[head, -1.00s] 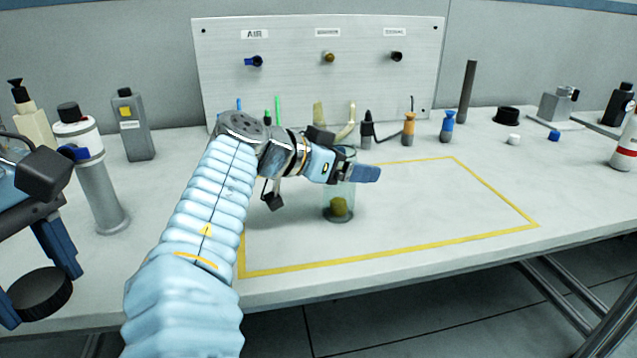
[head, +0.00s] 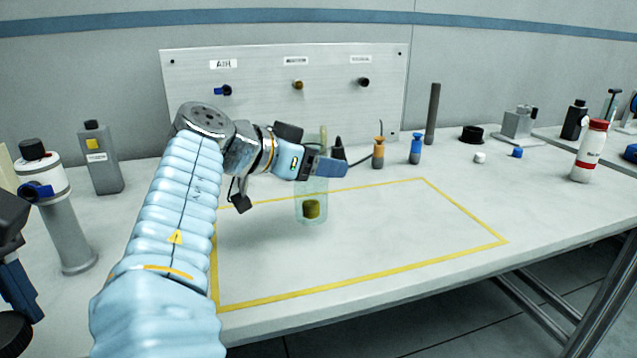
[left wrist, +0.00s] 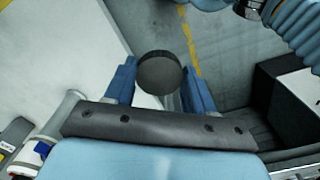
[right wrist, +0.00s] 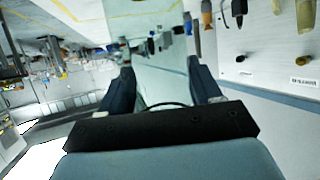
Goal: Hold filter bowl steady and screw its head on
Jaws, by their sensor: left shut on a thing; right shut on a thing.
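The clear filter bowl (head: 311,188) stands upright over the yellow-outlined area, with an olive-yellow piece (head: 311,210) inside near its bottom. My right gripper (head: 322,166) is shut on its upper part, its fingers across the wall. I cannot tell for sure whether its base touches the table. In the right wrist view the clear bowl (right wrist: 160,75) lies between the fingers. The filter head, a black round piece (left wrist: 160,72), is held between the fingers of my left gripper (left wrist: 160,88). In the head view my left gripper (head: 18,290) is cut off at the left edge, apart from the bowl.
A grey canister (head: 66,220) and a grey bottle (head: 102,160) stand at the left. A panel with ports (head: 300,120) stands behind. Small orange (head: 378,152) and blue (head: 415,150) bottles stand right of the bowl. The right part of the outlined area is clear.

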